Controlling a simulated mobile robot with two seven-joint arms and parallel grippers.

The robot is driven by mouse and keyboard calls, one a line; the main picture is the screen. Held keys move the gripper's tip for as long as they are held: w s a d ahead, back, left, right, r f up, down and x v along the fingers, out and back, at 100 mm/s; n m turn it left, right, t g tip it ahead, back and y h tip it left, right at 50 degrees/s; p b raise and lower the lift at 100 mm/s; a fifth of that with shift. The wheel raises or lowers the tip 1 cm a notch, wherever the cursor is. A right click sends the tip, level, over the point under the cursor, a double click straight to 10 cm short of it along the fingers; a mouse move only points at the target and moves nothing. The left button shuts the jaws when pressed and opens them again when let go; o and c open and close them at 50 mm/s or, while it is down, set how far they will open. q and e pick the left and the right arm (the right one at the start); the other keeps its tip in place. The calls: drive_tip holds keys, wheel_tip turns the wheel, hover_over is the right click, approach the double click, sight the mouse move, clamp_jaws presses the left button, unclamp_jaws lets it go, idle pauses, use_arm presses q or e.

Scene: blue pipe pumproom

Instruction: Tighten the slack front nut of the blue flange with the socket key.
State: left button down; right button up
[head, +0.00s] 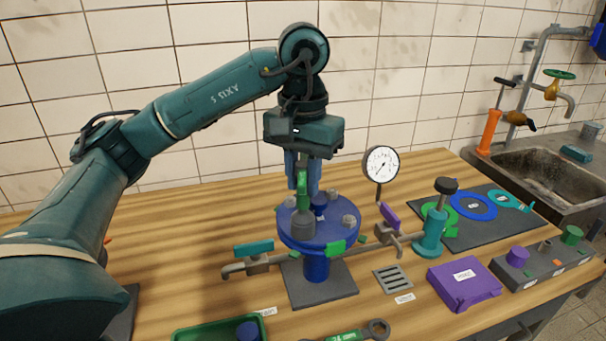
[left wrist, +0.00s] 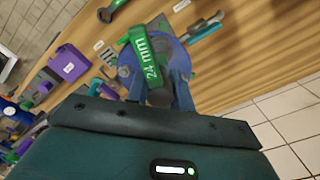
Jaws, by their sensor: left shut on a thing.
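The blue flange (head: 318,240) stands on a post over a dark base plate in mid-table, with grey nuts on its top, one at its right (head: 349,220). My left gripper (head: 303,178) points down above it, shut on the green socket key (head: 302,190). The key's grey socket (head: 303,224) points down at the flange's front left; it hides what is under it, so I cannot tell whether it sits on the front nut. In the left wrist view the key (left wrist: 147,60) reads "24 mm" between the blue fingers, with the flange (left wrist: 180,62) behind. My right gripper is out of view.
A pipe with a teal-handled valve (head: 254,247) and a purple-handled valve (head: 390,216) runs beside the flange. A gauge (head: 381,163) and a teal post (head: 430,235) stand right. A green tray (head: 190,334), spanner (head: 376,330) and purple case (head: 463,284) lie in front.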

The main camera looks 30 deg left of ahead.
sight(303, 162)
use_arm(q)
drive_tip(key=shift+r+p, duration=0.4)
drive_tip(key=shift+r+p, duration=0.8)
drive_tip(key=shift+r, duration=0.05)
drive_tip(key=shift+r+p, duration=0.6)
drive_tip(key=shift+r, duration=0.25)
drive_tip(key=shift+w+a, duration=0.1)
